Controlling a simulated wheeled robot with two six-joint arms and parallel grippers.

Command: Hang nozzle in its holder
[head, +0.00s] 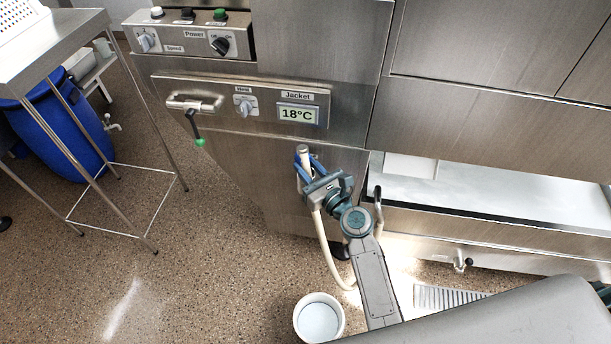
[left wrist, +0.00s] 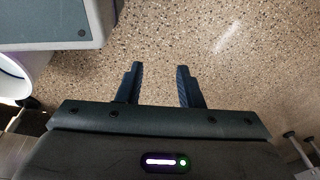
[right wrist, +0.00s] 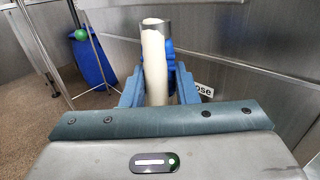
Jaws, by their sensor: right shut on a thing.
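The nozzle (head: 303,152) is a pale tube with a metal end, on a cream hose (head: 326,250). My right gripper (head: 308,168) is shut on it in front of the steel machine's lower panel. In the right wrist view the nozzle (right wrist: 154,62) stands roughly upright between the fingers, metal end up. A bright blue piece (right wrist: 171,62) shows right behind it, beside a label ending in "ose" (right wrist: 204,90). It may be the holder; I cannot tell whether the nozzle rests in it. My left gripper (left wrist: 159,82) is open and empty above the speckled floor.
The machine carries a control box (head: 190,39) and a Jacket display (head: 299,114). A green-tipped valve handle (head: 195,128) sticks out at left. A white bucket (head: 319,318) stands on the floor below. A steel stand (head: 113,165) and a blue barrel (head: 60,125) are at left.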

